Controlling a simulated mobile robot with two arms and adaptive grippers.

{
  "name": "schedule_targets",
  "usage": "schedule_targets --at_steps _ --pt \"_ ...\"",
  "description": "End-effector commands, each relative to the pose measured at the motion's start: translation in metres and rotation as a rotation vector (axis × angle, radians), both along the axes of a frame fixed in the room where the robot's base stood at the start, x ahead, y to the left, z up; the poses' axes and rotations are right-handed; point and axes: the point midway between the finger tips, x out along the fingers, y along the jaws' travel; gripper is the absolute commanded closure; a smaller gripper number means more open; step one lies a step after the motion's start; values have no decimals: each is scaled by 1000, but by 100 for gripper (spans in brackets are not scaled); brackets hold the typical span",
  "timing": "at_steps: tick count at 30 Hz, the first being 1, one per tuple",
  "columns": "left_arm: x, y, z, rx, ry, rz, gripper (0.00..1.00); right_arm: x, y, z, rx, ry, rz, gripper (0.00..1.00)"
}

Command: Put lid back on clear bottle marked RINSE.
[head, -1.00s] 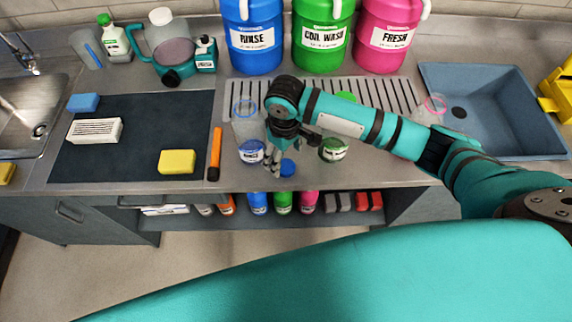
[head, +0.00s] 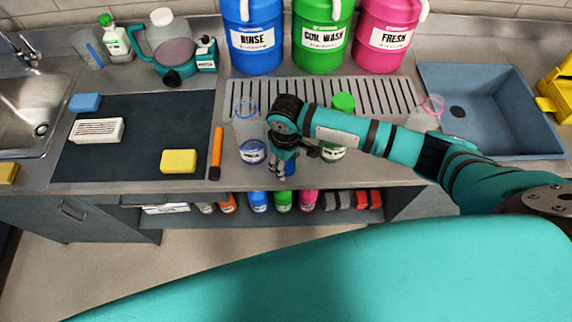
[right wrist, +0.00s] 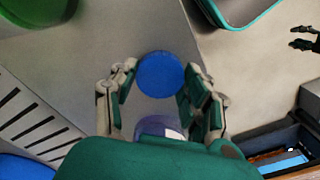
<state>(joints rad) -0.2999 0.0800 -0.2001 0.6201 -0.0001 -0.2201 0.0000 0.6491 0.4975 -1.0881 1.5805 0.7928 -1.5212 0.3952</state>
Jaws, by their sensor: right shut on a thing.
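The clear bottle marked RINSE (head: 253,152) stands upright on the counter, with blue liquid low in it and an open blue-ringed mouth. My right gripper (head: 282,168) is just right of it and low over the counter's front part. It is shut on the blue lid (head: 291,168). In the right wrist view the lid (right wrist: 160,75) shows as a round disc between the two fingers. Whether it still touches the counter is unclear. My left gripper (right wrist: 305,40) shows at the right wrist view's upper right edge, fingers apart and empty; it is outside the head view.
A bottle with a green lid (head: 343,103) stands right of the gripper, partly behind my arm. A pink-ringed bottle (head: 433,105) is farther right. An orange marker-like stick (head: 216,153) lies left of the RINSE bottle. Large jugs stand behind the drain grate (head: 300,90).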

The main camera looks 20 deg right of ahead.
Motion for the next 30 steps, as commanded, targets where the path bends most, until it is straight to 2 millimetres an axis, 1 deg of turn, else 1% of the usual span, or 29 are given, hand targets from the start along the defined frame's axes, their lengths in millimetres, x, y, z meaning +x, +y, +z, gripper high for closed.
schedule_targets --at_steps 11,14,17,20,21,30 --pt "0 0 -1 0 0 1 60 0 0 2 0 -1 0 63" --pt "0 0 -4 0 0 1 60 1 0 8 1 -2 0 63" --pt "0 0 -8 0 0 1 60 1 0 19 1 -4 0 63" --pt "0 0 -15 0 0 1 60 1 1 35 2 -4 1 63" --pt "0 0 -17 0 0 1 60 -3 11 34 5 1 6 63" --pt "0 -1 -35 -1 0 1 60 -23 74 40 4 0 5 63"
